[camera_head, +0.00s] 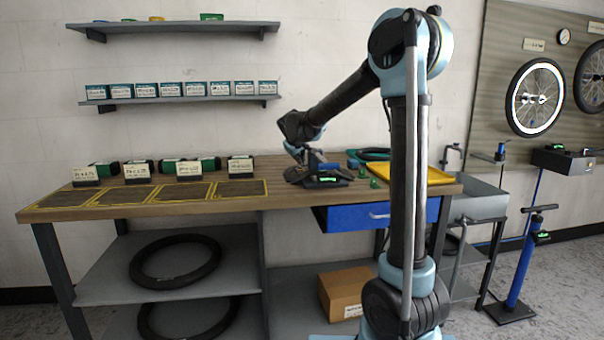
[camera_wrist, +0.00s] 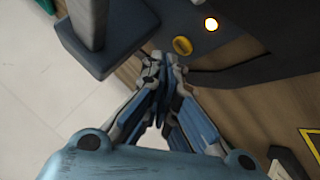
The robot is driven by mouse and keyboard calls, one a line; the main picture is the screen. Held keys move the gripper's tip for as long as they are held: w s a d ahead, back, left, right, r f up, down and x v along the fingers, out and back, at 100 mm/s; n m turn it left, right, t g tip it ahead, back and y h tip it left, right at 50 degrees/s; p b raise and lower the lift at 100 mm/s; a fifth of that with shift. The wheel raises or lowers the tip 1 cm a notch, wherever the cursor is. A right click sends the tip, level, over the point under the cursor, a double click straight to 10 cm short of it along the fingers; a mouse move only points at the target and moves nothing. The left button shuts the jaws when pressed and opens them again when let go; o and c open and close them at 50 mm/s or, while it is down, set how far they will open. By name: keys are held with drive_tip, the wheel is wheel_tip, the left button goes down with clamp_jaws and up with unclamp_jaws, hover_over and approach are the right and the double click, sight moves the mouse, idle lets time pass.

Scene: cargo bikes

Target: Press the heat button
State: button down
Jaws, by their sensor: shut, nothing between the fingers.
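In the wrist view a round yellow button (camera_wrist: 182,46) sits on a dark device (camera_wrist: 150,20). It looks like the heat button, but I can read no label on it. A small lit lamp (camera_wrist: 211,24) glows beside it. My gripper (camera_wrist: 163,60) is shut and empty, its fingertips just short of the button in the picture; I cannot tell whether they touch the device. In the head view my gripper (camera_head: 297,156) is low over the bench at the dark device (camera_head: 335,178), which has a green display. The button is not discernible there.
The wooden bench (camera_head: 235,203) carries labelled boxes (camera_head: 137,173) on the left and a yellow tray (camera_head: 405,175) on the right. Small green pieces (camera_head: 374,183) lie near the device. A grey block-like post (camera_wrist: 88,22) rises close to the fingers. A blue drawer (camera_head: 350,218) is below.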

drive_tip(key=shift+r, duration=2.55)
drive_tip(key=shift+s, duration=0.1)
